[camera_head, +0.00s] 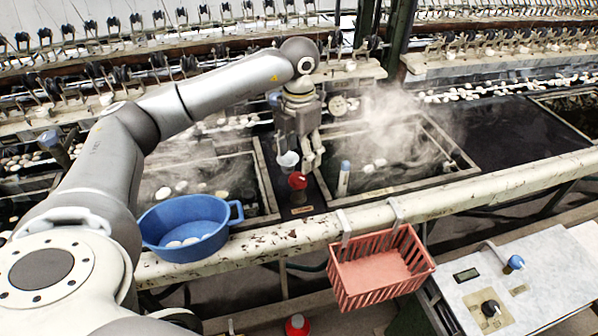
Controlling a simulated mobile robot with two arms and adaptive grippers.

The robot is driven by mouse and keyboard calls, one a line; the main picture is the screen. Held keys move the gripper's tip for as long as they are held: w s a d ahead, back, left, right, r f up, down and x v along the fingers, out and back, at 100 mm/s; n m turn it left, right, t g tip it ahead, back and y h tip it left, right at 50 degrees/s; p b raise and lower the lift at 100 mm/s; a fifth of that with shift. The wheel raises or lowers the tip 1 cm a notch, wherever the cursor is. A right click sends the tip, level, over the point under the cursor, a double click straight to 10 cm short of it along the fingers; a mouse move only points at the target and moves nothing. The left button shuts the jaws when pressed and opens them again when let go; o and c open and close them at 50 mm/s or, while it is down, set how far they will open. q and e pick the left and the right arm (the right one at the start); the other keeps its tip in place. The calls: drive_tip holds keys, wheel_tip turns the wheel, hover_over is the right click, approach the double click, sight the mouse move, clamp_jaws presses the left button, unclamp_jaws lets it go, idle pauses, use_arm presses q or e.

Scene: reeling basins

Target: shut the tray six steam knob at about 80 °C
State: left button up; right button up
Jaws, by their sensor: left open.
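My left gripper (299,161) is open and points down just above a red knob (297,181). The knob stands on the dark strip between two basins, and its top is close to the fingertips; I cannot tell whether they touch. Steam rises from the basin on the right (404,187), which holds dark water and a few white cocoons. A white stick with a blue top (344,179), perhaps a thermometer, stands in its near left corner; no reading is legible. A round dial (338,106) is behind the gripper. My right gripper is not in view.
A blue bowl (233,211) with cocoons sits at the worn front rail (285,238). A red basket (345,283) hangs from the rail. A panel (530,285) with a black knob and display is at lower right. Reeling machinery lines the back.

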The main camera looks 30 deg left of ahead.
sight(299, 177)
use_arm(q)
wheel_tip(299, 177, down, 7)
drive_tip(key=shift+f+p, duration=0.1)
drive_tip(key=shift+p, duration=0.4)
drive_tip(key=c, duration=1)
drive_tip(key=shift+m, duration=0.3)
drive_tip(key=m+b, duration=0.2)
drive_tip(key=m, duration=0.1)
drive_tip(key=shift+b, duration=0.3)
drive_tip(key=shift+m+b, duration=1.1)
drive_tip(key=shift+m, duration=1.3)
